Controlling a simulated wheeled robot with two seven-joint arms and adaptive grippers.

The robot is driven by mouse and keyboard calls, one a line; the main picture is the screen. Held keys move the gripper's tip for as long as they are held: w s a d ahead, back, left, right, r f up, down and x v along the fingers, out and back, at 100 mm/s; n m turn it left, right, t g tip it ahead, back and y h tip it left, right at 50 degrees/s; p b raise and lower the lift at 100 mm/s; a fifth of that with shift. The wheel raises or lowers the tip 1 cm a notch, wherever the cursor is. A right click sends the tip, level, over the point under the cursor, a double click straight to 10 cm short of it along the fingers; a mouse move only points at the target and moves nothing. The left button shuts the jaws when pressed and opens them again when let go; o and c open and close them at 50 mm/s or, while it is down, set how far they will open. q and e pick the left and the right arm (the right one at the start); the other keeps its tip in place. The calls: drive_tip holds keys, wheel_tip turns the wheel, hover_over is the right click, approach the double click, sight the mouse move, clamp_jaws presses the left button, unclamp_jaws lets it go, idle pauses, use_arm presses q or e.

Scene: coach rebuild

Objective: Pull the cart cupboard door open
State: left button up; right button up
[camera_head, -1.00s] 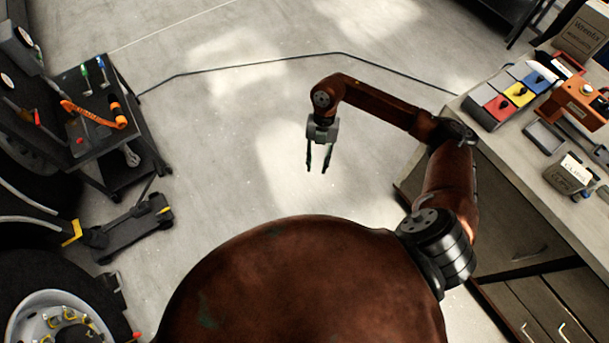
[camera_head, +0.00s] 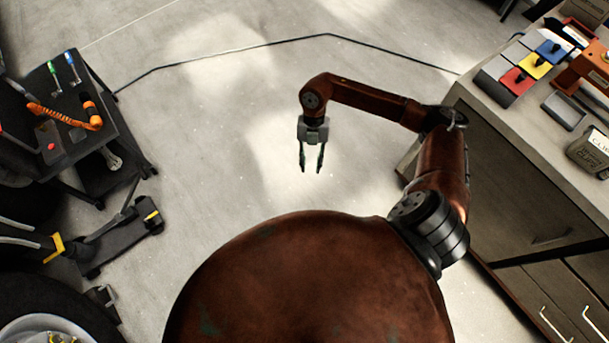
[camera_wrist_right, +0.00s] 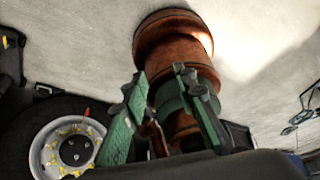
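A wooden-fronted cabinet (camera_head: 500,190) with a grey top stands at the right in the head view. Two pale bar handles, a left one (camera_head: 552,325) and a right one (camera_head: 594,320), show on its lower front panels at the bottom right edge. These panels look closed, but are cut off by the frame. I cannot tell for sure whether this is the cart with the cupboard door. My right gripper (camera_head: 311,170) is open and empty, over bare floor left of the cabinet and well apart from it. It also shows in the right wrist view (camera_wrist_right: 160,76). My left gripper is out of view.
A black tool cart (camera_head: 90,140) with tools on top stands at the left. Below it are a floor jack (camera_head: 125,232) and a wheel (camera_head: 40,325). A cable (camera_head: 240,48) crosses the otherwise clear middle floor.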

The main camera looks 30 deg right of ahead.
drive_tip(key=x, duration=0.6)
drive_tip(key=shift+f+b, duration=0.2)
drive_tip(key=shift+b, duration=0.1)
drive_tip(key=shift+s+a, duration=0.1)
drive_tip(key=shift+s, duration=0.05)
drive_tip(key=shift+c, duration=0.4)
clamp_jaws()
drive_tip(key=c, duration=0.5)
unclamp_jaws()
drive_tip(key=o, duration=0.6)
drive_tip(key=v, duration=1.2)
